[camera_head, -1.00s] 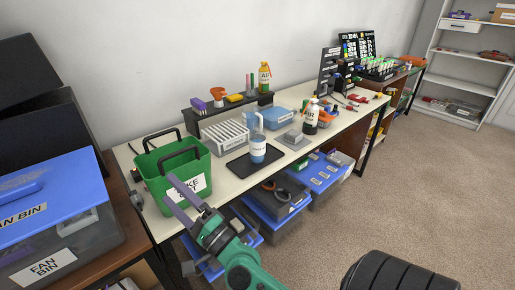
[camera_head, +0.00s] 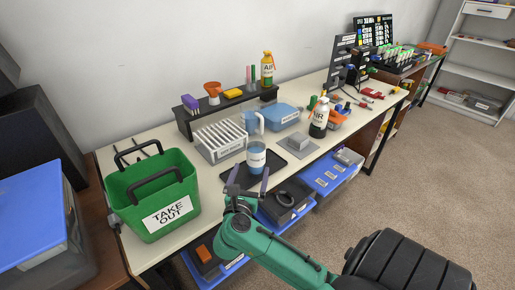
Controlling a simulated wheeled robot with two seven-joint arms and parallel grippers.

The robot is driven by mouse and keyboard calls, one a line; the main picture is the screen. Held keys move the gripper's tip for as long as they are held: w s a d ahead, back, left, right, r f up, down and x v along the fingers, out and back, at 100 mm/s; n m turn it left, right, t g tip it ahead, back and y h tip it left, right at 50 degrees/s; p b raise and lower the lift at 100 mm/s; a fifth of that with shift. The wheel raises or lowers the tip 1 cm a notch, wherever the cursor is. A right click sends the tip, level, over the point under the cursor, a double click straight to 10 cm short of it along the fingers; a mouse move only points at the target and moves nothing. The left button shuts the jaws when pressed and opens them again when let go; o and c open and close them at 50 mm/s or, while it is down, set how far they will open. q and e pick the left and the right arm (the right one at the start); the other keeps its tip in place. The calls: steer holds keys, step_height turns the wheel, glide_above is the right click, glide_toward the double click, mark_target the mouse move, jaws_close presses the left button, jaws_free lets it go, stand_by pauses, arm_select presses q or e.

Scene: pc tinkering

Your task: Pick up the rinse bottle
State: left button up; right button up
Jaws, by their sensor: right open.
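The rinse bottle (camera_head: 257,160) stands upright on a black tray (camera_head: 281,174) on the workbench. It is a clear bottle with blue liquid, a white label and a pale blue curved spout on top. My right gripper (camera_head: 250,174) is open, just in front of the bottle's lower part, with its two fingers pointing at it. The fingers look spread to either side of the bottle's base in the picture. I cannot tell whether they touch it. The gripper hides part of the tray's front. My left gripper is not in view.
A green take-out bin (camera_head: 155,195) stands to the left on the bench (camera_head: 213,182). A white slotted rack (camera_head: 220,142) sits behind the tray. A grey plate (camera_head: 298,146) and a black-and-white bottle (camera_head: 319,117) are to the right.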

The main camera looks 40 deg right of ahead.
mark_target(254, 160)
steer(key=x, duration=0.4)
steer(key=shift+d+r, duration=0.1)
steer(key=shift+r, duration=0.1)
steer(key=p+x, duration=0.1)
steer(key=x, duration=0.5)
steer(key=shift+w+d, duration=0.15)
steer(key=shift+d, duration=0.1)
steer(key=shift+w+d+f, duration=0.1)
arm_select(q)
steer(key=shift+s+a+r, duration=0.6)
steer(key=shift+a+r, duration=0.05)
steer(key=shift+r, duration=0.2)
arm_select(e)
steer(key=c, duration=1.3)
